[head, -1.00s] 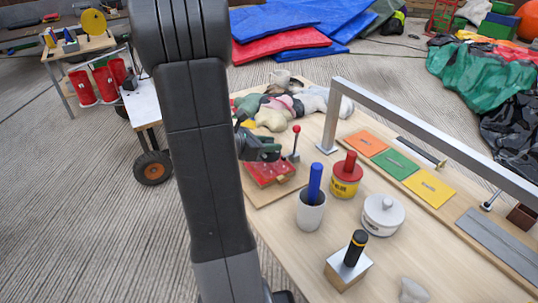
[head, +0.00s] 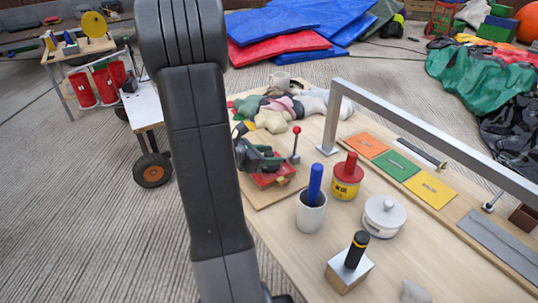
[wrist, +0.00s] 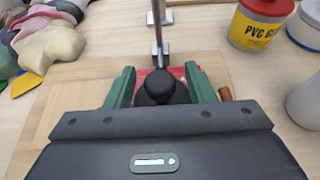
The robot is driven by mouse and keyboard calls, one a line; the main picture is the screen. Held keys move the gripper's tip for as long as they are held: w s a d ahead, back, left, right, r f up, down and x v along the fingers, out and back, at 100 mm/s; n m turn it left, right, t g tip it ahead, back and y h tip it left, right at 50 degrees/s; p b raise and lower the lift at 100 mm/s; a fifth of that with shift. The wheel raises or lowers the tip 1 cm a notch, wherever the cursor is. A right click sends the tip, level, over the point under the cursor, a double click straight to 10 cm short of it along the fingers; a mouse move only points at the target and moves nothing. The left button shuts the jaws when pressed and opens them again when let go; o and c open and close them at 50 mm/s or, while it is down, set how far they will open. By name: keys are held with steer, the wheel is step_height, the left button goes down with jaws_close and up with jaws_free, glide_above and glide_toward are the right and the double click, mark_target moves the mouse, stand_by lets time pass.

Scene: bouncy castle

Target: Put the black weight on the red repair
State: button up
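The black weight (wrist: 163,88) shows in the wrist view as a dark round knob on a wider dark body, between my gripper's green fingers. My gripper (wrist: 161,84) appears shut on it. The red repair (head: 262,180) lies on a wooden board at the table's left end, and its red edge also shows in the wrist view (wrist: 142,73) behind the weight. In the head view my gripper (head: 262,160) is low over the red repair. The weight's underside is hidden, so I cannot tell whether it touches the red surface.
A red-knobbed lever (head: 295,145) stands just beyond the repair. To the right are a white cup (head: 311,213) with a blue handle, a yellow glue tin (head: 345,185), a white pot (head: 383,216) and a metal block (head: 348,272). Soft shapes (head: 272,120) lie behind.

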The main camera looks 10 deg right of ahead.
steer(key=shift+r, duration=0.1)
steer(key=shift+a+r+p, duration=0.1)
steer(key=shift+r+p, duration=0.05)
steer(key=shift+p, duration=0.15)
steer(key=v, duration=1.1)
steer(key=shift+s+a, duration=0.15)
steer(key=shift+a, duration=0.2)
steer(key=shift+d, duration=0.1)
steer(key=x, duration=1.1)
steer(key=shift+d, duration=0.25)
steer(key=shift+w+d+f+b, duration=0.2)
steer(key=shift+f+b, duration=0.15)
steer(key=shift+f, duration=0.05)
steer(key=shift+a+r+p, duration=0.1)
steer(key=shift+r+p, duration=0.2)
